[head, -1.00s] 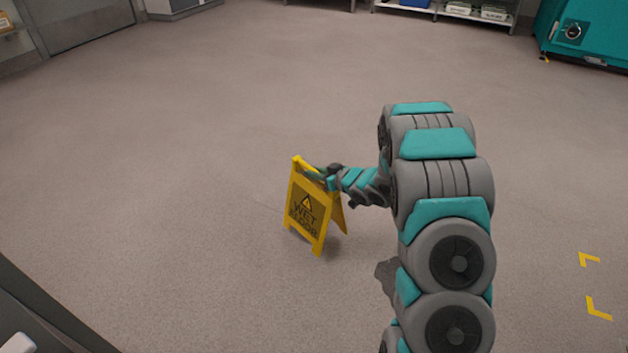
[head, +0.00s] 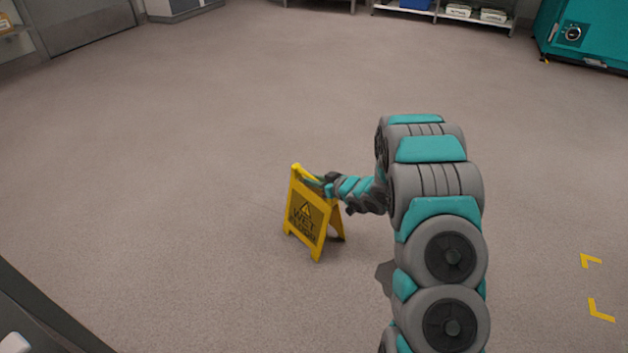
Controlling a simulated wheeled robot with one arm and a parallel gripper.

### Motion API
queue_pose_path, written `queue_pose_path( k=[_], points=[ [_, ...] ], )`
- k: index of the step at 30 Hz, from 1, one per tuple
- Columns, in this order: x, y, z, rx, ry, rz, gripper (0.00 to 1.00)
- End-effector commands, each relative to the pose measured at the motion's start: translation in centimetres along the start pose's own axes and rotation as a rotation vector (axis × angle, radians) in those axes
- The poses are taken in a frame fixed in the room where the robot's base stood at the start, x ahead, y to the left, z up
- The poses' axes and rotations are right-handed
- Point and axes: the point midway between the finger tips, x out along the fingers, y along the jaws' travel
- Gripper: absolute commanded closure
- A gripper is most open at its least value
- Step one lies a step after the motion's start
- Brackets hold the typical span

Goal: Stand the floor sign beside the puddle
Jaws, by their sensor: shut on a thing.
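The yellow floor sign (head: 304,222) is in the middle of the head view, upright with its two panels spread in an A shape. Its front panel reads "WET" below a warning triangle. My gripper (head: 317,182) is shut on the sign near its top edge, reaching in from the right. The sign's feet are at or very close to the floor; I cannot tell whether they touch. I cannot make out a puddle in this view. My arm covers part of the floor to the right.
The grey floor (head: 200,150) around the sign is open. Yellow corner marks (head: 600,310) lie on the floor at right. A dark cabinet edge (head: 45,310) is at lower left. A shelf rack (head: 445,14) and a teal chamber (head: 590,40) stand at the back.

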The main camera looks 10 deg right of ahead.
Motion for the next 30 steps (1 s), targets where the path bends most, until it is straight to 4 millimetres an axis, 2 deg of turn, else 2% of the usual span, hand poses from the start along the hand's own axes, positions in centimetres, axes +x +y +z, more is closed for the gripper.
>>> queue_pose_path(
  k=[1, 9, 19, 23, 30],
  points=[
    [0.0, 0.0, 0.0, 0.0, 0.001, 0.0, 0.77],
    [0.0, 0.0, 0.0, 0.0, 0.0, 0.0, 0.49],
    [-0.3, 0.0, -0.3, -0.001, 0.0, 0.0, 0.49],
    [-2.2, 0.1, -0.3, -0.001, -0.002, 0.001, 0.49],
    [-7.2, 0.2, -0.4, 0.0, 0.001, 0.004, 0.49]
  ],
)
